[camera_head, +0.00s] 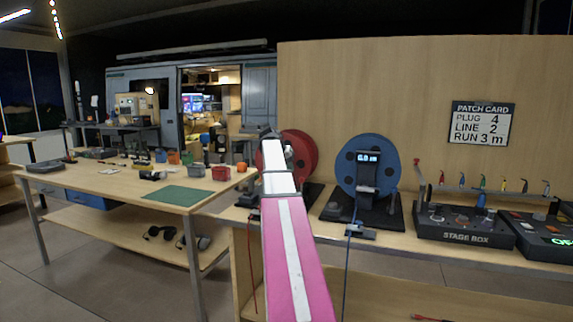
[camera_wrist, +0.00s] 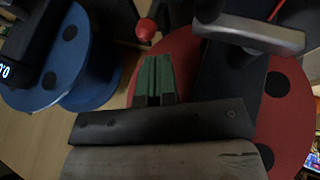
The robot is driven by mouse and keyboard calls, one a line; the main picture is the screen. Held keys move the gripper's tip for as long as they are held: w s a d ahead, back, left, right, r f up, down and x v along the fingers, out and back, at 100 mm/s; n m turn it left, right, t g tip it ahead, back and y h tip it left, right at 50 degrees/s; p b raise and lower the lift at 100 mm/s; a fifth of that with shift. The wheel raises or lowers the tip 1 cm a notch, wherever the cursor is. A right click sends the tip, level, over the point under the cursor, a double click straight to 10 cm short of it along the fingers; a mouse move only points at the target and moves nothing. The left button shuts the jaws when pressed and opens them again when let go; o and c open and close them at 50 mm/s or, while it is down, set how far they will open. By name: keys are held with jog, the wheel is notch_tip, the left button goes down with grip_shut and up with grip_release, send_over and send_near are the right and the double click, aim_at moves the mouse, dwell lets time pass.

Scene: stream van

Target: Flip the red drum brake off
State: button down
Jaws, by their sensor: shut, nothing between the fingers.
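The red drum (camera_head: 304,150) stands on the bench in the head view, partly hidden behind my arm. In the wrist view the red drum (camera_wrist: 275,135) fills the right side, close behind my fingers. A red ball knob (camera_wrist: 146,29) on a dark stem shows just beyond my fingertips in the wrist view; it looks like the brake lever's end. My gripper (camera_wrist: 153,62) has its green fingers together, empty, a little short of the knob in the picture. Whether they touch it I cannot tell. In the head view my gripper (camera_head: 269,134) is at the red drum's upper left.
A stage box (camera_head: 465,238) is farther right. A grey metal bar (camera_wrist: 250,32) crosses near the red drum in the wrist view. A wooden partition (camera_head: 400,85) stands behind.

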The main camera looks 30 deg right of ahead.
jog(key=shift+x, duration=2.4)
jog(key=shift+s, duration=0.1)
jog(key=s+d+f+m+t+y, duration=0.2)
jog(key=s+d+t+y, duration=0.3)
jog(key=s+d+t, duration=0.1)
jog(key=shift+s+d+f, duration=0.25)
jog(key=shift+s+d, duration=0.35)
jog(key=shift+s, duration=0.55)
jog(key=shift+s, duration=0.1)
